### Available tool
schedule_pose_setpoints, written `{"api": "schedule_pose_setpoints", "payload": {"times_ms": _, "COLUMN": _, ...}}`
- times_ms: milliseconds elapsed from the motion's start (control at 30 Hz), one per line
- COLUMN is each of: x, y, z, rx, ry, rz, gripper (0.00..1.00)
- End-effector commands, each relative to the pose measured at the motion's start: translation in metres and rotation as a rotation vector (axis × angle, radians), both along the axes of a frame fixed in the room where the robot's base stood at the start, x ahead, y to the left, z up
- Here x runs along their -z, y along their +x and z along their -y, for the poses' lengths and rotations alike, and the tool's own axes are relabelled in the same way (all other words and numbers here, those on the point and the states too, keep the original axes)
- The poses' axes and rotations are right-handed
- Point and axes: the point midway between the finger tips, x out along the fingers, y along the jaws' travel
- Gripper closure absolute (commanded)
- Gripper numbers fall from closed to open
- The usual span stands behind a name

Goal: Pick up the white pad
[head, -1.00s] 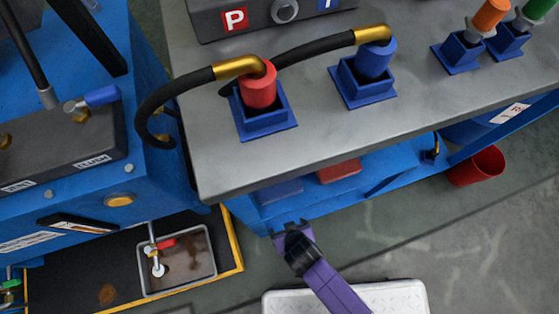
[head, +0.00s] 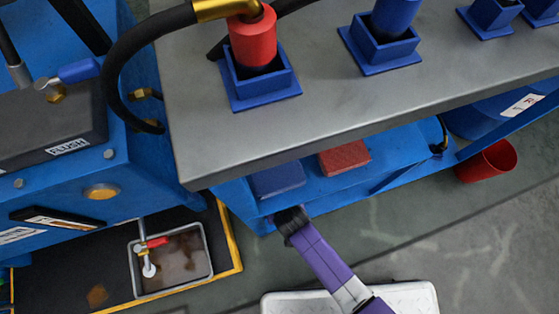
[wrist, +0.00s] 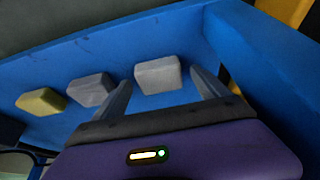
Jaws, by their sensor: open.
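A whitish pad (wrist: 158,75) lies on the blue lower shelf (wrist: 240,50) in the wrist view, beyond and between my gripper's two fingers. The fingers are apart, with nothing held. A grey pad (wrist: 91,90) and a yellow pad (wrist: 40,102) lie to its left. In the head view my gripper (head: 290,214) is at the shelf's front edge, just below a blue pad (head: 278,180). A red pad (head: 344,158) lies to the right. The whitish pad does not show in the head view; the grey bench top (head: 330,120) covers the back of the shelf.
The bench top overhangs the shelf. On it stand a red plug (head: 252,42) and a blue plug (head: 396,15) in blue sockets. A blue machine (head: 60,180) and a drip tray (head: 190,270) are at left. A red bucket (head: 487,161) stands at right; the floor in front is mostly clear.

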Motion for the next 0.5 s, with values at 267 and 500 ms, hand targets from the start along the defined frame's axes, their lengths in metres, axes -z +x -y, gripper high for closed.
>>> {"api": "schedule_pose_setpoints", "payload": {"times_ms": 267, "x": -0.0003, "y": 0.0003, "z": -0.0001, "rx": 0.0, "ry": 0.0, "rz": 0.0, "gripper": 0.27}}
{"api": "schedule_pose_setpoints", "payload": {"times_ms": 500, "x": -0.0003, "y": 0.0002, "z": -0.0001, "rx": 0.0, "ry": 0.0, "rz": 0.001, "gripper": 0.74}}
